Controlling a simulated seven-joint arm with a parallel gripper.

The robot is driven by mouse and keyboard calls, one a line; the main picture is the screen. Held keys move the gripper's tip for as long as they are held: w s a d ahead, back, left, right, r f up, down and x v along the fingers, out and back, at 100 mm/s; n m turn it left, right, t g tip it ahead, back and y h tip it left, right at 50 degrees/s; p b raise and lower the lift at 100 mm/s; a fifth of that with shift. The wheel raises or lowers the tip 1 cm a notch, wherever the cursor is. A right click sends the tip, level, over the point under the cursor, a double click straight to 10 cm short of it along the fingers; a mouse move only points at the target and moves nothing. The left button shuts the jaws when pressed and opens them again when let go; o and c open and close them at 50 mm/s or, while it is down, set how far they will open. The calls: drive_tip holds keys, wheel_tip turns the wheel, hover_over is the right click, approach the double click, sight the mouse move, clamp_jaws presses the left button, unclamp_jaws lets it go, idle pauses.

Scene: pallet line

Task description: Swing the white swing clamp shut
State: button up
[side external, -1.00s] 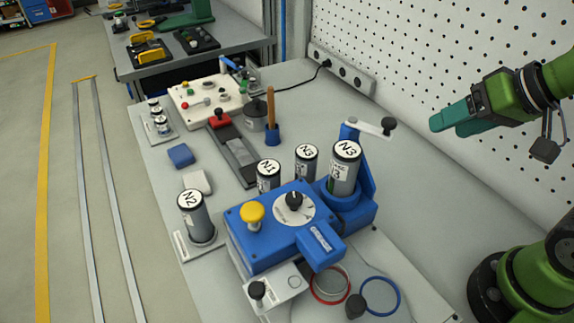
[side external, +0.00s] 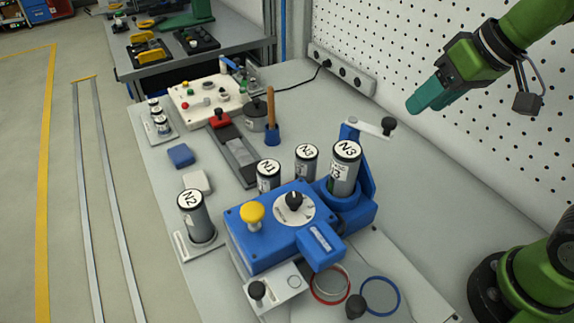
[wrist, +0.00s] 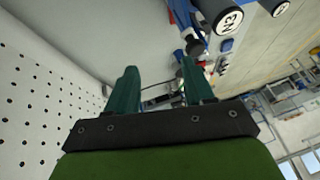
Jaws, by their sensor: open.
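The white swing clamp (side external: 368,127) is a flat white arm with a black knob (side external: 389,125) at its end. It sits on top of a blue post (side external: 349,132) behind an upright N3 cylinder (side external: 345,170). The cylinder stands in a blue holder (side external: 350,207). The clamp arm points right, away from the cylinder top. My gripper (side external: 422,102) is above and right of the knob, apart from it. In the wrist view my gripper (wrist: 160,85) shows two green fingers spread with nothing between them. The N3 cylinder (wrist: 229,20) shows there beyond the fingers.
A white perforated wall (side external: 450,80) stands close behind my gripper. A blue box (side external: 275,225) with a yellow button is in front of the holder. The table right of the holder is clear.

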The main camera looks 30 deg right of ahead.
drive_tip(key=w+a+r+n+g+h, duration=0.2)
drive_tip(key=w+a+r+n+g, duration=0.25)
drive_tip(key=r+n, duration=0.45)
drive_tip(key=n, duration=0.6)
approach(390, 120)
drive_tip(key=shift+g, duration=0.45)
drive_tip(key=f, duration=0.8)
drive_tip(key=shift+w+f, duration=0.2)
drive_tip(key=shift+w, duration=0.2)
clamp_jaws()
